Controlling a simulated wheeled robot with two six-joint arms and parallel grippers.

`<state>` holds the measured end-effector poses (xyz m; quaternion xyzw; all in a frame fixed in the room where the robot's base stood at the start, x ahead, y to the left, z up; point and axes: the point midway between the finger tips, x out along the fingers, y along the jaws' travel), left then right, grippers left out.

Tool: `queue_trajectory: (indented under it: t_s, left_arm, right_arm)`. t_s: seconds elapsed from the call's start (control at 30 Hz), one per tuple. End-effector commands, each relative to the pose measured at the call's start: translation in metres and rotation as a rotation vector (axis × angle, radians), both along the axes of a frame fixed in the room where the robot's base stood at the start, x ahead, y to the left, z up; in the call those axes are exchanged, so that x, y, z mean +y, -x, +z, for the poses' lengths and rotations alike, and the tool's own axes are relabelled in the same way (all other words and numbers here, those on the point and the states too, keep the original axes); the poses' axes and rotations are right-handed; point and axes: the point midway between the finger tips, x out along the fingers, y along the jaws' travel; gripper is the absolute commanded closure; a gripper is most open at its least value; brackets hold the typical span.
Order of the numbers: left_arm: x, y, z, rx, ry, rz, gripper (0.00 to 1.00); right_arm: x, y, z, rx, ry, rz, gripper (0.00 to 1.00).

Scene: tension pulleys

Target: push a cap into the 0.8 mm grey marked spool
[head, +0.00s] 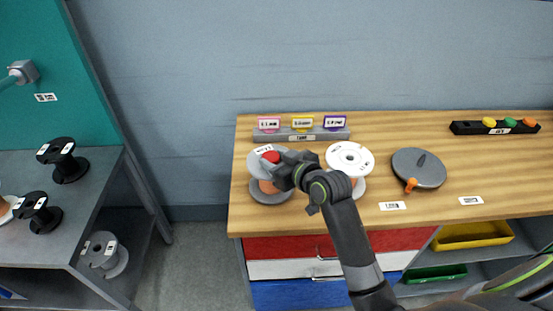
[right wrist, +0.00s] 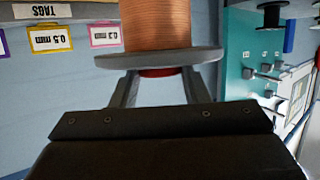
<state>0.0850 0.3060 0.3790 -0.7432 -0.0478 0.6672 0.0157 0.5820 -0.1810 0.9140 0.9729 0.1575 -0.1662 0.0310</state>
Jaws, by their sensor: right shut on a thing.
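A grey spool (head: 270,195) wound with copper wire stands upright at the left end of the wooden bench; its label is too small to read. A red cap (head: 270,157) is at the middle of its top flange. My right gripper (head: 279,163) is shut on the red cap from the right. The right wrist view shows the spool's copper winding (right wrist: 157,25) and flange (right wrist: 165,60), with the red cap (right wrist: 155,72) between the fingers against the flange. How deep the cap sits is hidden. My left gripper is not in view.
A white spool (head: 350,159) stands just right of my gripper. Beyond it is a round grey disc (head: 418,168) with an orange knob. A tag rack (head: 301,134) stands behind the spools. A black holder (head: 494,128) with yellow, green and orange caps is at the back right.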

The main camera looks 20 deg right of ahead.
Motion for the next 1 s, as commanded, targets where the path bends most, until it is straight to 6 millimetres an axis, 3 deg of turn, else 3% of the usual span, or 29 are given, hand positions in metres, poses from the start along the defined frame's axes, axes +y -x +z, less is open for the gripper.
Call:
queue_trajectory:
  t_s: [0.03, 0.2, 0.63, 1.0]
  left_arm:
    - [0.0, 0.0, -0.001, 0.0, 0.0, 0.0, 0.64]
    - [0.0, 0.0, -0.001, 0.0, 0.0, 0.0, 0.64]
    - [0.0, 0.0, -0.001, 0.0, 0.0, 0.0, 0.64]
    - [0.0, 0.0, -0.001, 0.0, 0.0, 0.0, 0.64]
  right_arm:
    - [-0.001, 0.002, -0.01, 0.025, 0.0, 0.0, 0.56]
    - [-0.001, 0.002, -0.01, 0.025, 0.001, 0.001, 0.34]
    - [-0.004, 0.01, -0.007, 0.023, 0.003, -0.001, 0.33]
    - [-0.024, 0.069, 0.02, 0.01, 0.005, -0.002, 0.33]
